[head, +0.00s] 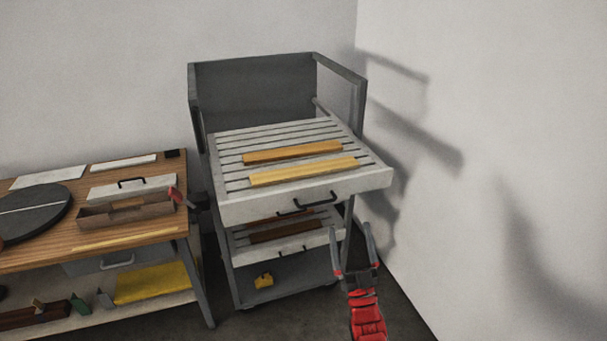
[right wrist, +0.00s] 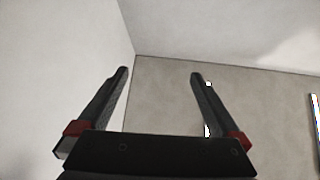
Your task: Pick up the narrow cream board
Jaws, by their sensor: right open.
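A pale yellow-cream board (head: 303,171) lies flat on the slatted top (head: 235,180) of a grey rack in the head view. A darker, orange-tan board (head: 292,152) lies just behind it, roughly parallel and apart from it. My right gripper (head: 352,230) is open and empty, in front of and below the rack's top at its right side, apart from both boards. In the right wrist view my right gripper (right wrist: 159,74) shows its two fingers spread, with only wall behind them and no board between. My left gripper is not in view.
A wooden workbench (head: 50,258) at left holds a black disc (head: 35,212) and boxes. A white wall (head: 480,150) stands close on the right.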

